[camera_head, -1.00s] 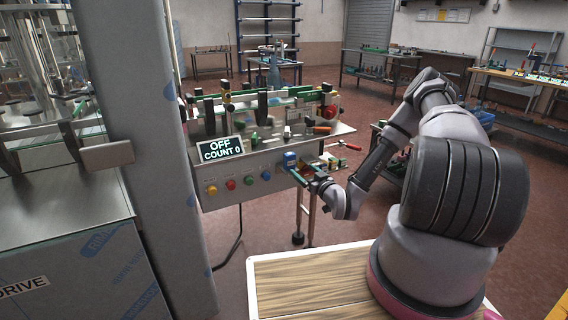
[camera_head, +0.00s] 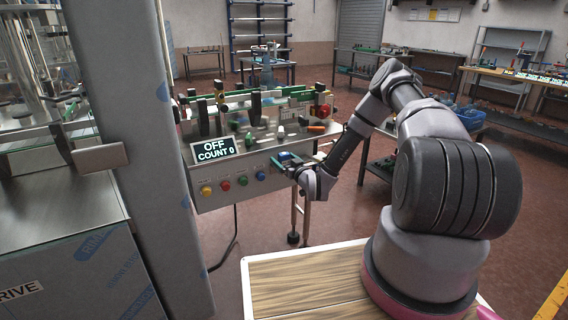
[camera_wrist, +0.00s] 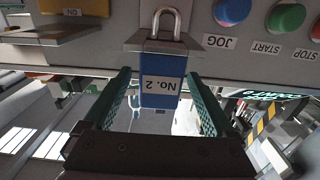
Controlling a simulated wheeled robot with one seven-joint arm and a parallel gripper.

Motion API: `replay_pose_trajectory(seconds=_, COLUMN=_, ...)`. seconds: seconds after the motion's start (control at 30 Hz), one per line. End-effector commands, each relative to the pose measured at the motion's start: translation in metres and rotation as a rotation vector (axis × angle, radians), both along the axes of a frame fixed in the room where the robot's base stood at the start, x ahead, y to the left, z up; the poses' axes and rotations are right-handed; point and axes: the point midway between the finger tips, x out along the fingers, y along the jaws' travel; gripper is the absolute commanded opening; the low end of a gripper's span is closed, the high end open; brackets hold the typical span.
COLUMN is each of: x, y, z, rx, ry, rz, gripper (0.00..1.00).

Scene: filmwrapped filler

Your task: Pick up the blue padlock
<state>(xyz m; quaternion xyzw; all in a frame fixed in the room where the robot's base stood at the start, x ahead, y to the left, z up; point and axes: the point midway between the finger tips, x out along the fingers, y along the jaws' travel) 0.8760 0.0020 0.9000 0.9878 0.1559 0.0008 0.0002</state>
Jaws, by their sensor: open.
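The blue padlock (camera_wrist: 162,84) hangs by its metal shackle on a grey bracket at the front of the control panel, as my wrist view shows. It bears a label that reads "No. 2" upside down. My gripper (camera_wrist: 159,74) is open, with one green finger on either side of the padlock's body. Narrow gaps show between the fingers and the body. In the head view my gripper (camera_head: 283,162) is at the panel's right front, and it largely hides the padlock there.
The panel carries blue, green, red and yellow buttons (camera_head: 226,185) to the left of my gripper, and a display (camera_head: 214,149) reading "OFF COUNT 0". Several parts stand on the machine top behind. A steel column (camera_head: 130,150) rises at left.

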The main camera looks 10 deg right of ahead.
Motion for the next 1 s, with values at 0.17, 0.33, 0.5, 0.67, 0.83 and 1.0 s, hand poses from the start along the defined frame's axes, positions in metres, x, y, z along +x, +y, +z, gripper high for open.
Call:
replay_pose_trajectory(seconds=0.17, x=0.000, y=0.000, z=0.000, rx=0.000, ry=0.001, rz=0.000, gripper=0.90)
replay_pose_trajectory(seconds=0.33, x=0.000, y=0.000, z=0.000, rx=0.000, ry=0.001, rz=0.000, gripper=0.33)
replay_pose_trajectory(seconds=0.5, x=0.000, y=0.000, z=0.000, rx=0.000, ry=0.000, rz=0.000, gripper=0.00)
replay_pose_trajectory(seconds=0.67, x=0.000, y=0.000, z=0.001, rx=0.000, ry=0.000, rz=0.000, gripper=0.00)
replay_pose_trajectory(seconds=0.83, x=0.000, y=-0.001, z=0.018, rx=-0.001, ry=-0.001, rz=-0.001, gripper=0.00)
replay_pose_trajectory(seconds=1.0, x=0.000, y=-0.001, z=0.053, rx=0.000, ry=-0.002, rz=0.000, gripper=0.00)
